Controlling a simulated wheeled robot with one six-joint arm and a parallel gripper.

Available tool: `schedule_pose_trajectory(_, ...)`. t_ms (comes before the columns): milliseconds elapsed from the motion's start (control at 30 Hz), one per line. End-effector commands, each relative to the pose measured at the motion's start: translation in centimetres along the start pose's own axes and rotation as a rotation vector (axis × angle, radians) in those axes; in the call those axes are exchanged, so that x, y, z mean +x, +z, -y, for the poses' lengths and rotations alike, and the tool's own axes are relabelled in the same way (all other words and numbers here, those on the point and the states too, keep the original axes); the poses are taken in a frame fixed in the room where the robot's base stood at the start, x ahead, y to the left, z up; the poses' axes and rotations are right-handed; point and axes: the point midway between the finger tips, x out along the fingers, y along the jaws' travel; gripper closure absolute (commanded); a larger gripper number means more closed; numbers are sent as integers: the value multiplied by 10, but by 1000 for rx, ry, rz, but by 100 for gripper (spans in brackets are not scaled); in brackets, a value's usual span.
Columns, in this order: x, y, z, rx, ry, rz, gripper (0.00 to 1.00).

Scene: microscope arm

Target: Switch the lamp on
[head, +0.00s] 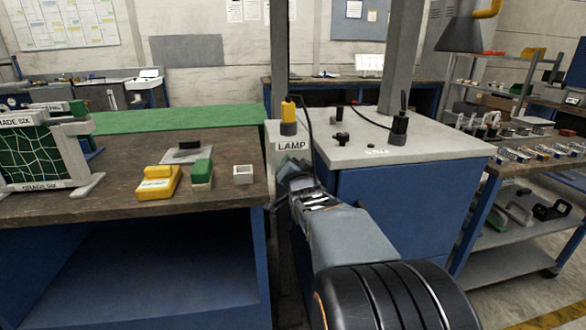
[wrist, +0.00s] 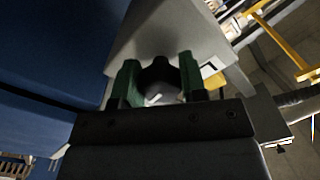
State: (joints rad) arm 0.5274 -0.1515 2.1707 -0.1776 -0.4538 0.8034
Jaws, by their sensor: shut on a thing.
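The LAMP label (head: 291,146) is on the front of a light grey box at the left of the grey-topped blue cabinet (head: 400,195). My gripper (head: 296,180) is just below this label in the head view, and my arm hides what it holds there. In the wrist view, its two green fingers (wrist: 160,80) are closed on either side of a dark, rounded knob (wrist: 160,70). The knob stands in front of a grey surface (wrist: 165,28). I cannot tell which way the knob is turned, and no lit lamp shows.
A yellow and black plug-like piece (head: 288,115) stands above the label, with a black cable near it. A wooden bench (head: 110,205) at left carries yellow and green blocks (head: 158,184). A shelf cart (head: 520,240) with small parts stands at right.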

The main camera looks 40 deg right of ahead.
Motion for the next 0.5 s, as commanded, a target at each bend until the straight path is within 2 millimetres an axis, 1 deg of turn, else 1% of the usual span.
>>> schedule_pose_trajectory(200, 0, -2, 2, 97, -3, -4, 85)
schedule_pose_trajectory(500, 0, -2, 2, 154, -3, -5, 85)
